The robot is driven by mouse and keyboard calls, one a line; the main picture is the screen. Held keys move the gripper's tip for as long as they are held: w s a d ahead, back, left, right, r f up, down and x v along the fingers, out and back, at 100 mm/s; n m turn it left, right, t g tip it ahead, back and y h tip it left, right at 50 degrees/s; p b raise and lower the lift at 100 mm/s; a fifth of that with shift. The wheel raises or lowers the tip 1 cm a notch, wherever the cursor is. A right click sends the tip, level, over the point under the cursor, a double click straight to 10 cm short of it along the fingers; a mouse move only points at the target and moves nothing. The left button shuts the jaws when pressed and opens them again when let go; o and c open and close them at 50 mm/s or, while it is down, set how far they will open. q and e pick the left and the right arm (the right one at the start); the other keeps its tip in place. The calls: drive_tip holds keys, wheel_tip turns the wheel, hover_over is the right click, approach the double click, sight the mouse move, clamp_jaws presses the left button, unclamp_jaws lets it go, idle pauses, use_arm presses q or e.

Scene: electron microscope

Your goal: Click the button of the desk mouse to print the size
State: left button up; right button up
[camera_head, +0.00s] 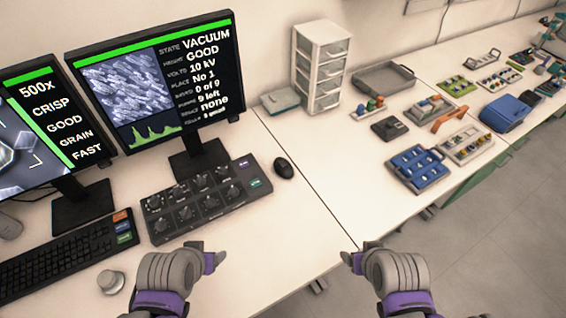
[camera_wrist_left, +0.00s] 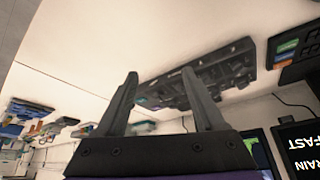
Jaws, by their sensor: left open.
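The black desk mouse (camera_head: 284,168) lies on the desk, right of the knob panel (camera_head: 205,198), with nothing touching it. The right monitor (camera_head: 160,85) shows a grainy sample picture, a green graph and text lines, one reading "none". My left gripper (camera_head: 207,256) is over the desk in front of the knob panel, left of and nearer than the mouse. Its two fingers (camera_wrist_left: 160,75) stand apart and empty in the left wrist view. My right gripper (camera_head: 358,254) is near the desk's front edge, right of the mouse, with fingers apart and empty. I cannot make out the mouse in the wrist view.
A keyboard (camera_head: 65,255) and a round grey knob (camera_head: 110,282) lie at the left. A second monitor (camera_head: 45,130) stands there. A white drawer unit (camera_head: 320,68) stands behind the mouse. A blue rack (camera_head: 418,168) and trays fill the right bench. Desk around the mouse is clear.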

use_arm(q)
clamp_jaws()
idle(1.5)
